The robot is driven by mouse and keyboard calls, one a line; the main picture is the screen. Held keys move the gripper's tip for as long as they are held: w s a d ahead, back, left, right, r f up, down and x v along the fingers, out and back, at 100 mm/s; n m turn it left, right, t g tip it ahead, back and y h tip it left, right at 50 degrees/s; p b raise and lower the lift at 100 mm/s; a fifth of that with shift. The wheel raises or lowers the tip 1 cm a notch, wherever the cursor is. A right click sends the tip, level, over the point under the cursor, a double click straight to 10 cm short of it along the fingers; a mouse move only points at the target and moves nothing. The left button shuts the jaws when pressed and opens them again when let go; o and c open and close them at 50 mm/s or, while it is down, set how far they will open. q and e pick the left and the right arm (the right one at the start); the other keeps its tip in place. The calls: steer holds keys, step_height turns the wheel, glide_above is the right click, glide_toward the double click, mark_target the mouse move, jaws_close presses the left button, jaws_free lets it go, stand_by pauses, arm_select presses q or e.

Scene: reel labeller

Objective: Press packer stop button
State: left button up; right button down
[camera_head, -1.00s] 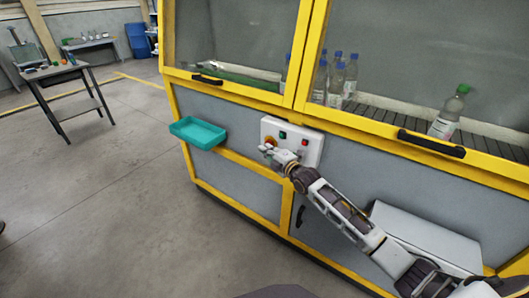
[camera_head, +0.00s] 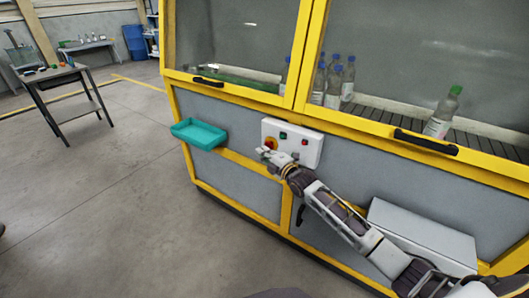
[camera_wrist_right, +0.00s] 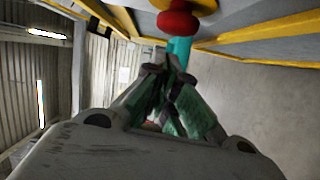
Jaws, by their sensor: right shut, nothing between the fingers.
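The white control box (camera_head: 300,145) is on the front of the yellow-framed machine. At its left end is a red mushroom stop button on a yellow base (camera_head: 270,143); a small green button (camera_head: 283,135) and a small red one (camera_head: 305,141) sit to its right. My right gripper (camera_head: 262,151) is shut and empty, just below and left of the mushroom button. In the right wrist view the red button (camera_wrist_right: 178,23) is just beyond the closed fingertips (camera_wrist_right: 166,70); I cannot tell whether they touch. My left gripper is not in view.
A teal tray (camera_head: 199,133) juts from the machine left of the box. Door handles (camera_head: 425,142) stick out above. Bottles (camera_head: 442,113) stand behind the glass. A work table (camera_head: 55,77) stands far left, with open floor between.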

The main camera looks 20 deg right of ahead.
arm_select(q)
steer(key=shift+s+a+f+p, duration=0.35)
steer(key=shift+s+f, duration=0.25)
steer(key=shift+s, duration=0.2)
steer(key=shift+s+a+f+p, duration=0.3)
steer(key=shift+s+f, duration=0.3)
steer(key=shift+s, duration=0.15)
arm_select(e)
steer(key=a+v, duration=0.1)
steer(key=v, duration=0.9)
steer(key=shift+s, duration=0.25)
